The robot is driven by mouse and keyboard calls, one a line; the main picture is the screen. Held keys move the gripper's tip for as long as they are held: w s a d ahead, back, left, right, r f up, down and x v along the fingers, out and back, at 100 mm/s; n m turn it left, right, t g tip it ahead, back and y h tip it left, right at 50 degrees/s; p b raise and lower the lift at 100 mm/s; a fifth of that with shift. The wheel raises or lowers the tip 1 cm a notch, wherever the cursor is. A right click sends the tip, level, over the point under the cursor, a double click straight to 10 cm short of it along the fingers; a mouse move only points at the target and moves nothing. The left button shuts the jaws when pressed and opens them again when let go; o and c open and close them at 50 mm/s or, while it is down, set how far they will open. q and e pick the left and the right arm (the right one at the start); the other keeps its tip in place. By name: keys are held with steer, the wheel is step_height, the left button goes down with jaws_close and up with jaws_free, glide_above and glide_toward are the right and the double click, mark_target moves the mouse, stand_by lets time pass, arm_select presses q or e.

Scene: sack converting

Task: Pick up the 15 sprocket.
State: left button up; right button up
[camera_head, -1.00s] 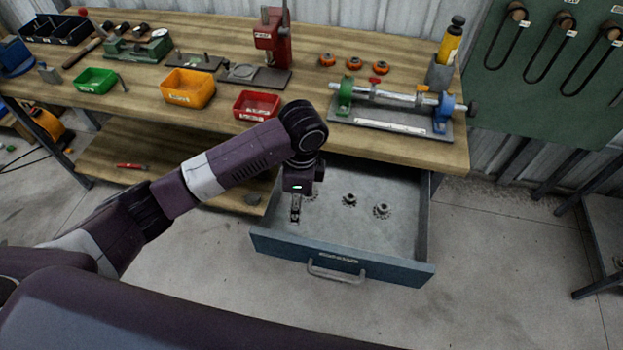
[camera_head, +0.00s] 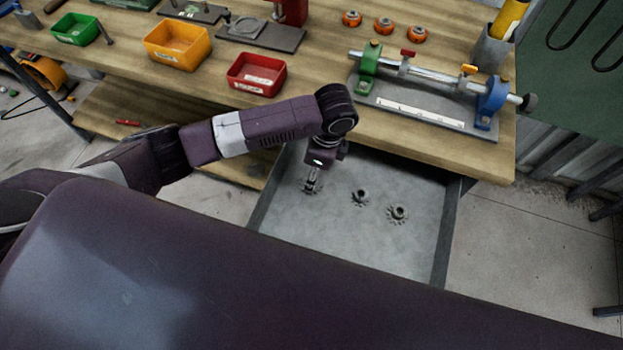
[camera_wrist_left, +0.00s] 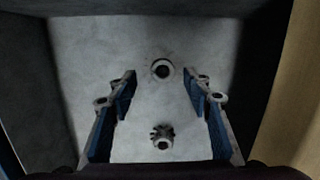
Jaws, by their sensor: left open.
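Three grey toothed sprockets lie in a row on the floor of the open drawer (camera_head: 345,240): a left one (camera_head: 306,188), a middle one (camera_head: 360,197) and a right one (camera_head: 398,214). I cannot read a number on any of them. My left gripper (camera_head: 312,188) is open and points down over the left sprocket, partly hiding it. In the left wrist view the open fingers (camera_wrist_left: 162,90) frame a round part with a dark bore (camera_wrist_left: 162,69). A toothed sprocket (camera_wrist_left: 162,138) lies nearer the wrist. Both look free of the fingers. My right gripper is not in view.
The drawer's side walls (camera_head: 447,230) flank the arm. The workbench edge (camera_head: 420,150) overhangs behind the drawer. On the bench are a shaft fixture (camera_head: 425,110), a red bin (camera_head: 256,74), an orange bin (camera_head: 178,45) and three orange round parts (camera_head: 384,25).

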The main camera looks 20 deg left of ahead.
arm_select(q)
steer(key=shift+w+a+f, duration=0.1)
steer(key=shift+a+f, duration=0.05)
steer(key=shift+f, duration=0.75)
steer(key=shift+w+a+f, duration=0.1)
steer(key=shift+f, duration=0.75)
jaws_close()
